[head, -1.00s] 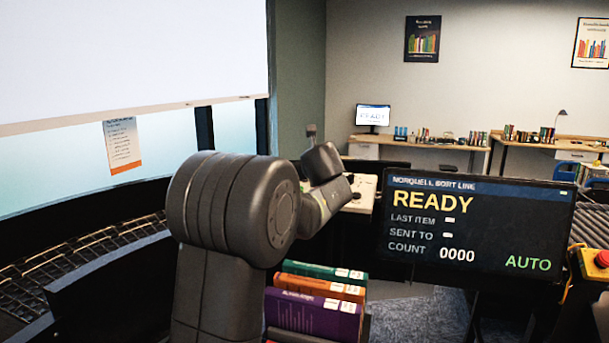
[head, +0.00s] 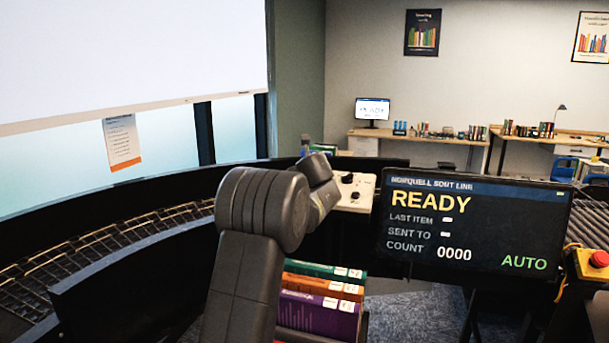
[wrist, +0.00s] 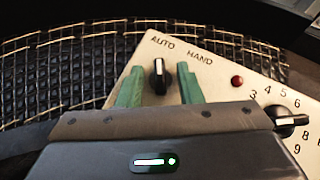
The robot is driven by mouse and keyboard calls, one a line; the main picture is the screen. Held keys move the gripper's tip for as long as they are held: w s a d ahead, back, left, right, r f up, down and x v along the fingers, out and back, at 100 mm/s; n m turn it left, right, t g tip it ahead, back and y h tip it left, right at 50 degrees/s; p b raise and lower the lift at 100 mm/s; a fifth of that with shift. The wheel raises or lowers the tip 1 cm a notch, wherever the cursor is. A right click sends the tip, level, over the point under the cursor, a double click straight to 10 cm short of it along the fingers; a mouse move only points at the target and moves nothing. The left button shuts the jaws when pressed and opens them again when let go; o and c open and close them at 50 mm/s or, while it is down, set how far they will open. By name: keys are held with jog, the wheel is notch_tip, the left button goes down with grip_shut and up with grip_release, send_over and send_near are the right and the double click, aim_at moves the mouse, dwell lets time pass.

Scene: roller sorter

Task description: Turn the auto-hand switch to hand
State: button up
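The auto-hand switch (wrist: 158,79) is a black knob with a white pointer line on a cream panel (wrist: 215,75). Its pointer faces the AUTO label; HAND is printed to the right of that. My gripper (wrist: 161,75) is open, with one green finger on each side of the knob and visible gaps between. How far down the fingertips reach is hard to tell. In the head view the panel (head: 360,207) shows beyond my arm, which hides the gripper's fingers. The screen (head: 470,235) reads READY and AUTO.
A second black knob (wrist: 286,119) with numbers around it and a red light (wrist: 237,81) sit right of the switch. A red button (head: 599,259) is at far right.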

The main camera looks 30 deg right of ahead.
jog(key=c, duration=0.7)
